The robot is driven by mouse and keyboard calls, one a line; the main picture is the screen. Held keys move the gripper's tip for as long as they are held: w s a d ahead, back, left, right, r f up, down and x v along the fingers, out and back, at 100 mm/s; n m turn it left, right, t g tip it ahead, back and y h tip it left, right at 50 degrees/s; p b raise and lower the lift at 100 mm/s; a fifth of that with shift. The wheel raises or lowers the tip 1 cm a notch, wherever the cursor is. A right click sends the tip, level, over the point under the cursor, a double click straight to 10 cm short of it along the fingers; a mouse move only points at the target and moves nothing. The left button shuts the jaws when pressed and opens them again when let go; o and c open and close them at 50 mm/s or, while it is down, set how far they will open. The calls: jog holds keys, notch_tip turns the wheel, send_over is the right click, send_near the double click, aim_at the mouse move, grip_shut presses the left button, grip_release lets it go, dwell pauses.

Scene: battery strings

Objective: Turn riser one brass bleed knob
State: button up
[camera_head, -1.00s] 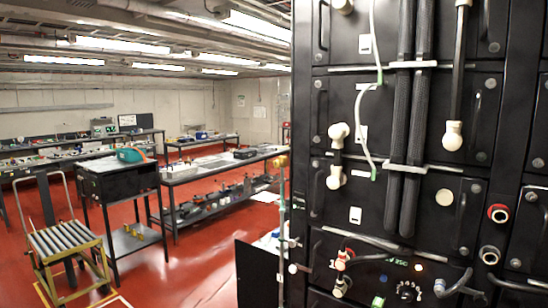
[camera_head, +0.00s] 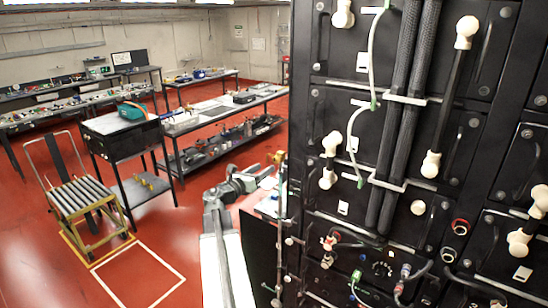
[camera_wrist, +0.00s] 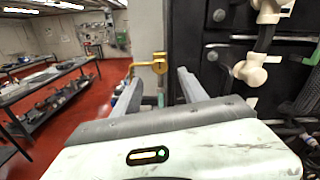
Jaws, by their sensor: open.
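A brass knob (camera_head: 279,158) sits atop the thin upright riser pipe (camera_head: 279,215) beside the rack's left edge in the head view. In the wrist view the brass knob (camera_wrist: 159,66) shows with a brass arm reaching left, between and just beyond my fingertips. My gripper (camera_wrist: 161,80) is open and empty, one finger on each side of the pipe's line. In the head view my gripper (camera_head: 252,178) is left of the riser, a little below knob height. Whether a finger touches the knob or pipe cannot be told.
The black battery rack (camera_head: 400,150) with cables and cream connectors fills the right. Workbenches (camera_head: 225,120), a black cart (camera_head: 120,135) and a roller trolley (camera_head: 80,195) stand to the left. Red floor with a white marked square (camera_head: 138,275) is clear.

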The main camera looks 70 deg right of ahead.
aim_at(275, 161)
jog(key=x, duration=0.7)
jog(key=shift+d, duration=0.3)
jog(key=shift+a, duration=0.1)
grip_shut()
